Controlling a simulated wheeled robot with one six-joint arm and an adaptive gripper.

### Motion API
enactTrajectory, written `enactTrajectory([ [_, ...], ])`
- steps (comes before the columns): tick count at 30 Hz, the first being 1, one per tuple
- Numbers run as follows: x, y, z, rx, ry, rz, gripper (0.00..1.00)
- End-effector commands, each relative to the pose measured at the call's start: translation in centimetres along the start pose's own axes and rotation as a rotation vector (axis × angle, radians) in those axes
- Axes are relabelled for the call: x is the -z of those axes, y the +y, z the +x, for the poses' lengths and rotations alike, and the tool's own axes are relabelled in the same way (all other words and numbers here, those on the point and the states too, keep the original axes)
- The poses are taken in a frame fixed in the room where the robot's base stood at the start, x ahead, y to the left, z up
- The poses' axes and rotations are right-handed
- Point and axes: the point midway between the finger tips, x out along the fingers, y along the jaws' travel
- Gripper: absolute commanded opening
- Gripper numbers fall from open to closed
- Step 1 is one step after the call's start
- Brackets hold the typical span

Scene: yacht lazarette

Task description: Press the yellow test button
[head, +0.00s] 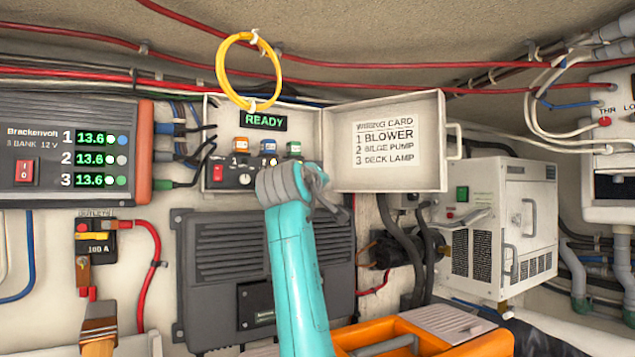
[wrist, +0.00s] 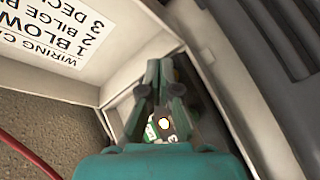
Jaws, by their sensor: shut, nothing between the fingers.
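No yellow test button can be made out in the head view; my wrist covers the box's lower right part. My gripper (wrist: 159,68) is shut and empty, inside the box's right side.
The open lid with the wiring card (head: 385,185) stands right beside my gripper. A yellow cable loop (head: 222,72) hangs above the box. A grey finned unit (head: 215,270) is below, and an orange tool tray (head: 400,327) at the bottom.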

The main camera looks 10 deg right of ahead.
Motion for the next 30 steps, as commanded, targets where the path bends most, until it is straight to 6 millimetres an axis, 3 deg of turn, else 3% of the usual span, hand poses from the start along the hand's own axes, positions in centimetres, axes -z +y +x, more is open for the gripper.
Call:
enactTrajectory([
  [17,0.1,-0.1,0.1,0.000,0.001,0.000,0.00],
  [30,-0.7,0.6,-0.9,0.000,0.000,0.000,0.00],
])
